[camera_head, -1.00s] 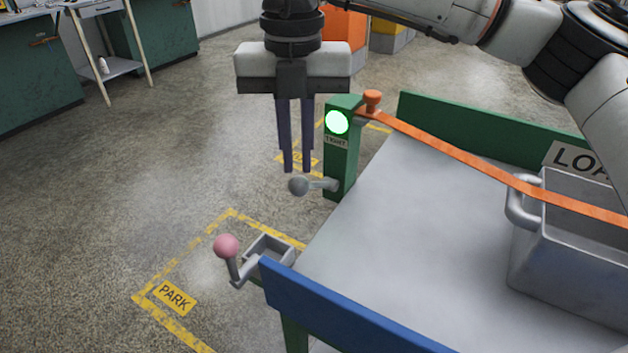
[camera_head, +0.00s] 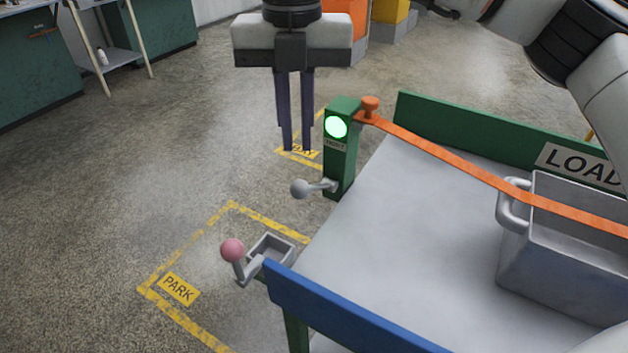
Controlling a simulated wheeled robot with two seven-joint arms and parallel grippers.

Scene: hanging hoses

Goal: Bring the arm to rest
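My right gripper (camera_head: 297,149) points down with its two dark fingers apart and nothing between them. It hangs in the air; in the picture it is just left of a green post (camera_head: 341,160) with a lit green lamp (camera_head: 336,127). A grey ball-ended lever (camera_head: 301,188) sticks out from the post, below and apart from the fingertips. My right arm comes in from the upper right. My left gripper is not in view.
An orange strap (camera_head: 440,151) runs from the post to a grey metal bin (camera_head: 560,255) on the grey-topped cart (camera_head: 400,230). A pink-knobbed lever (camera_head: 232,250) stands near its blue rail (camera_head: 340,315). Open floor (camera_head: 130,190) lies left, with yellow PARK markings (camera_head: 178,289).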

